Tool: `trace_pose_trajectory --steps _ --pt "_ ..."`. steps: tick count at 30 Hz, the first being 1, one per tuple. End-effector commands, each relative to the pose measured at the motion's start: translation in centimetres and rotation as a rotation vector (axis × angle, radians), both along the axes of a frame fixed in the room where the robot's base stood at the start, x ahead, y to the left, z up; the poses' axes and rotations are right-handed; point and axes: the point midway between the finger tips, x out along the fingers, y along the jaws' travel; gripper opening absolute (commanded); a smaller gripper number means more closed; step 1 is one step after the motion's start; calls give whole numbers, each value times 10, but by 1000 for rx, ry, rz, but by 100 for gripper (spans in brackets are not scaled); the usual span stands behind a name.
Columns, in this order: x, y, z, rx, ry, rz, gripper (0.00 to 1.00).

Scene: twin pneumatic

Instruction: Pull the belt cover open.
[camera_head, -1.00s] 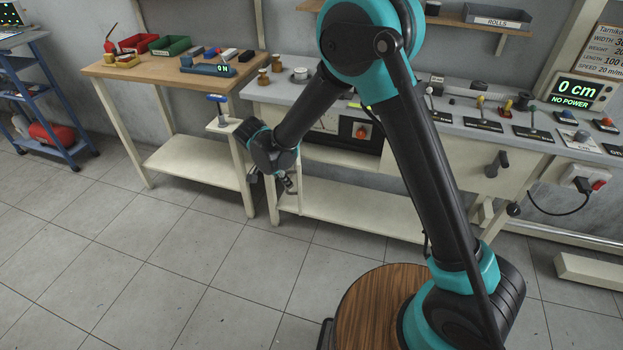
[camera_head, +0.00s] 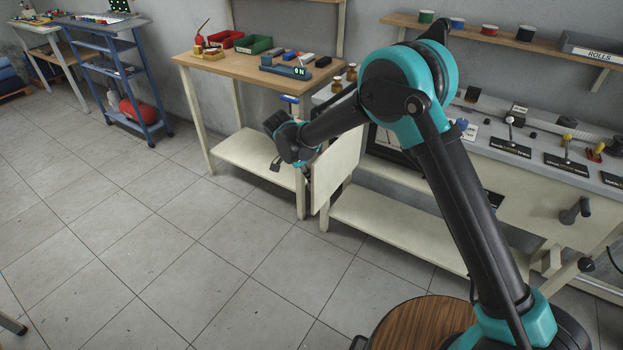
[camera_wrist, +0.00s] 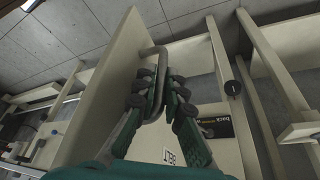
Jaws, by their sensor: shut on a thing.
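The belt cover (camera_head: 338,170) is a cream panel that stands swung out from the machine front in the head view. In the wrist view its face (camera_wrist: 105,85) fills the left side, with a grey bent bar handle (camera_wrist: 128,130) on it. My gripper (camera_wrist: 157,88) is shut on this handle, its dark green and black fingers on either side of the bar. In the head view my gripper (camera_head: 307,177) is at the cover's left side, partly hidden by my wrist.
A wooden-topped bench (camera_head: 240,68) with red and green bins stands left of the cover. The machine's lower shelf (camera_head: 395,228) and a dark crank handle (camera_head: 575,210) are to the right. The tiled floor (camera_head: 170,240) in front is clear.

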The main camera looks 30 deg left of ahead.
Motion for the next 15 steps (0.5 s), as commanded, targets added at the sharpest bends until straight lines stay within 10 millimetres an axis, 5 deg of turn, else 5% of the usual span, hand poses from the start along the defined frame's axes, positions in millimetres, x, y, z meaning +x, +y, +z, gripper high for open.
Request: trace_pose_trajectory --steps 6,7,11,15 --pt "1 -1 0 0 -1 -1 0" --pt "2 -1 0 0 -1 -1 12" --pt "1 -1 0 0 -1 -1 28" --pt "1 -1 0 0 0 -1 31"
